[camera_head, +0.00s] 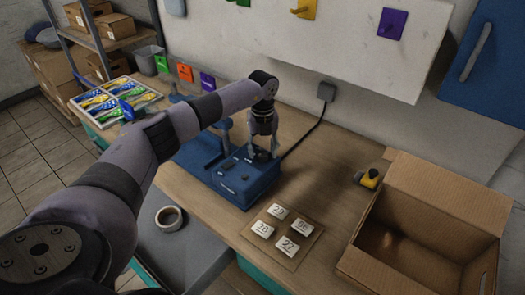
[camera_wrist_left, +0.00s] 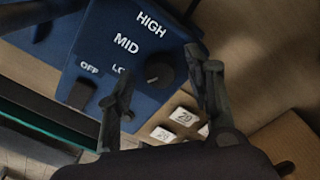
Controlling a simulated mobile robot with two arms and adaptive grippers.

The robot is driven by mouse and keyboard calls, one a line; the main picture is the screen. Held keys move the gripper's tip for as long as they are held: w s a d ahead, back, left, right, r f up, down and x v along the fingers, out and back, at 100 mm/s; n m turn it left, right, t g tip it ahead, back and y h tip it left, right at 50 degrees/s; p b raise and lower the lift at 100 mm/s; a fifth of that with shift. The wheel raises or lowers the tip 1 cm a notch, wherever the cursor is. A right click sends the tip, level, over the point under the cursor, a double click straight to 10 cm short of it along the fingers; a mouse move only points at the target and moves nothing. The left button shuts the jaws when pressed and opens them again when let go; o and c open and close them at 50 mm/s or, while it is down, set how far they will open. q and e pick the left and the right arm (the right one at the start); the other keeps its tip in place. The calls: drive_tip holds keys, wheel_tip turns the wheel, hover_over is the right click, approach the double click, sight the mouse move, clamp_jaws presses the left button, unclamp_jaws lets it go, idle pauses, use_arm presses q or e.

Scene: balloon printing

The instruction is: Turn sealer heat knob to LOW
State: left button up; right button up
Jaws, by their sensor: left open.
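The sealer (camera_head: 240,184) is a blue box on the wooden table, and its top panel (camera_wrist_left: 92,45) fills the upper left of the left wrist view. The panel carries the words HIGH, MID, a partly hidden LO and OFF. A round black heat knob (camera_wrist_left: 160,74) sits beside these labels. A small pale mark shows on its lower left, but I cannot tell its exact setting. My left gripper (camera_head: 262,152) points down over the sealer, open. In the wrist view its fingers (camera_wrist_left: 163,78) stand on either side of the knob; contact cannot be told. One finger covers part of the LO label.
An open cardboard box (camera_head: 425,215) stands at the right, with a yellow-black object (camera_head: 368,179) beside it. A board with several number tiles (camera_head: 287,243) lies in front of the sealer. A black cable runs to a wall box (camera_head: 326,91). A tape roll (camera_head: 170,217) lies at the lower left.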

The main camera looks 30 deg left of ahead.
sight(262, 153)
use_arm(q)
wheel_tip(262, 153, up, 11)
idle(0.3)
idle(0.4)
